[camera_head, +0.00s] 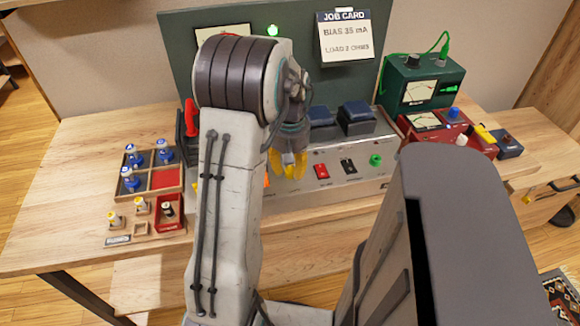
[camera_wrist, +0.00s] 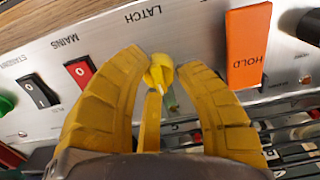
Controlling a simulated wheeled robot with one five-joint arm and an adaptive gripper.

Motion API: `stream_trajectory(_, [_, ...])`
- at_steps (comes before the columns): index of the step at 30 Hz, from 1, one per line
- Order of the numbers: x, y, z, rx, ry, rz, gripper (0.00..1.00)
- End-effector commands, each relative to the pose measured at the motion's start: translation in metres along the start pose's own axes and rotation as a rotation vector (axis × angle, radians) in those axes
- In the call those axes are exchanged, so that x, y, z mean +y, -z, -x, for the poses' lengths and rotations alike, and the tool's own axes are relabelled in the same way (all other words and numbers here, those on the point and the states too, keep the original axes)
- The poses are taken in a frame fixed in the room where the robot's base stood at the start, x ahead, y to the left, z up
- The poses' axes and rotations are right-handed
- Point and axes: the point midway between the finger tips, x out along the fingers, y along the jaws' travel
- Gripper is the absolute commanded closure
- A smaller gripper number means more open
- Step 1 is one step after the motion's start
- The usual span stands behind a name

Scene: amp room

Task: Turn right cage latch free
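A small yellow latch knob (camera_wrist: 160,73) sits on the amp's pale metal front panel (camera_wrist: 210,25), below the printed word LATCH in the wrist view. My gripper (camera_wrist: 162,68) has its two yellow curved fingers on either side of the knob, with the tips close in against it and little gap showing. A thin yellow strip and a greenish piece show below the knob between the fingers. In the head view my gripper (camera_head: 287,165) is at the amp panel, and my arm hides the panel's left part and the latch.
An orange HOLD tag (camera_wrist: 247,45) is right of the latch. A red MAINS switch (camera_wrist: 80,72) and a black STANDBY switch (camera_wrist: 40,92) are to its left. A parts tray (camera_head: 150,180) lies left on the bench; a green meter (camera_head: 420,85) stands right.

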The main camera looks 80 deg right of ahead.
Motion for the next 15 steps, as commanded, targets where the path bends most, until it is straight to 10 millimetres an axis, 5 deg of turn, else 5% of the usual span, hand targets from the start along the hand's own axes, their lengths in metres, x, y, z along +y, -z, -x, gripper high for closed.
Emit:
stream_trajectory(9, [-0.0003,0.0010,0.0002,0.002,-0.001,0.002,1.00])
stream_trajectory(15, [-0.0003,0.0014,0.0002,0.003,-0.002,-0.006,1.00])
